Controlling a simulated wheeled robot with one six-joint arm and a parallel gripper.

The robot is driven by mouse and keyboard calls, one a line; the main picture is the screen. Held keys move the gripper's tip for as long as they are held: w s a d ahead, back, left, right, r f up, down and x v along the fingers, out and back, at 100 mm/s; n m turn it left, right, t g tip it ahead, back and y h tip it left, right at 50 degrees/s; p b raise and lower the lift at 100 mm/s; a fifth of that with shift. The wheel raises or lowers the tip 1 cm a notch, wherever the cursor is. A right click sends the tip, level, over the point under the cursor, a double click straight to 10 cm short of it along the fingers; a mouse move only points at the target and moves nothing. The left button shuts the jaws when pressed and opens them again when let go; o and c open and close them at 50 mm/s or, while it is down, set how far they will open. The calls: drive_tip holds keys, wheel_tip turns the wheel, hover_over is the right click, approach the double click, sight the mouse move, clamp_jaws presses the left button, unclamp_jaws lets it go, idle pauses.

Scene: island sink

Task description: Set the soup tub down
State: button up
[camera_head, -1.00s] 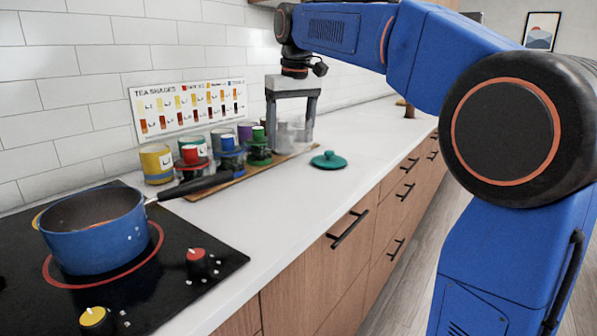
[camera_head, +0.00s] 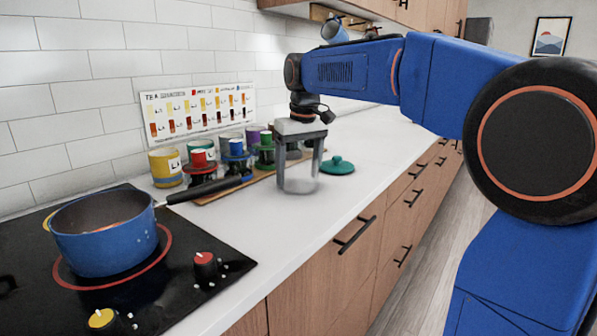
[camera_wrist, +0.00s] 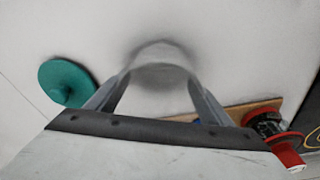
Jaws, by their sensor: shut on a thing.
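The soup tub is a pale grey, see-through cup (camera_head: 299,182) in the head view, upright over the white counter (camera_head: 235,225) in front of the wooden board. My gripper (camera_head: 300,166) points straight down, with one finger on each side of the tub, and is shut on it. In the wrist view the tub (camera_wrist: 160,76) shows between the two fingers (camera_wrist: 160,98), with a soft shadow around it on the counter. I cannot tell whether its base touches the counter. A teal lid (camera_head: 338,165) with a knob lies to the right, also in the wrist view (camera_wrist: 66,82).
Several coloured canisters and cups stand behind and left of the tub, some on the wooden board (camera_head: 212,196). A blue pot (camera_head: 105,240) sits on the black hob (camera_head: 165,300), its handle reaching towards the board. Counter in front of the tub is bare.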

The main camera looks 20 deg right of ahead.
drive_tip(key=o, duration=1)
drive_tip(key=shift+f, duration=0.1)
drive_tip(key=shift+o, duration=0.2)
wheel_tip(320, 180, up, 12)
drive_tip(key=s, duration=0.1)
drive_tip(key=shift+s+d, duration=0.2)
drive_tip(key=shift+s, duration=0.2)
